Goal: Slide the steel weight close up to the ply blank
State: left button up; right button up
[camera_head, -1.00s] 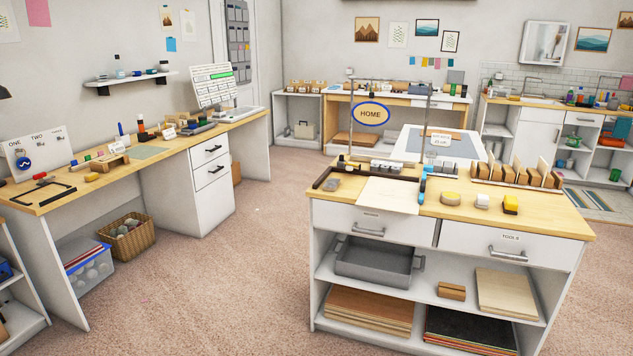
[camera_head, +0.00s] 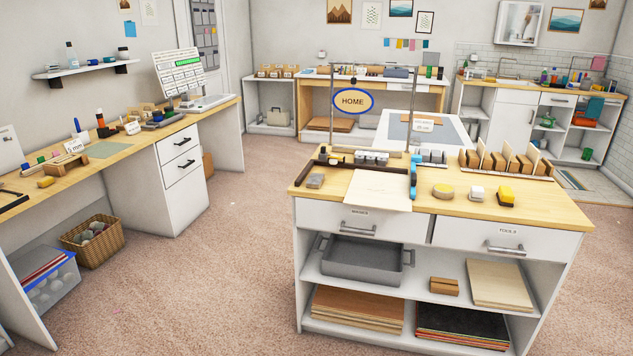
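A small grey block (camera_head: 315,181), which looks like the steel weight, lies on the wooden top of the white island bench, near its left end. A pale thin sheet (camera_head: 378,190), which looks like the ply blank, lies flat to its right, with its front edge at or slightly past the bench's front edge. A strip of bare wood separates the two. A dark rail (camera_head: 326,164) runs behind and left of the block. Neither of my grippers is in view.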

aim_at(315, 180)
jog(key=i+l+u, duration=0.2)
jog(key=i, duration=0.4)
jog(key=i+l+u, duration=0.2)
jog(key=i+l, duration=0.2)
jog(key=i, duration=0.2)
jog(key=i+l+u, duration=0.25)
jog(key=i+l, duration=0.15)
jog(key=i, duration=0.2)
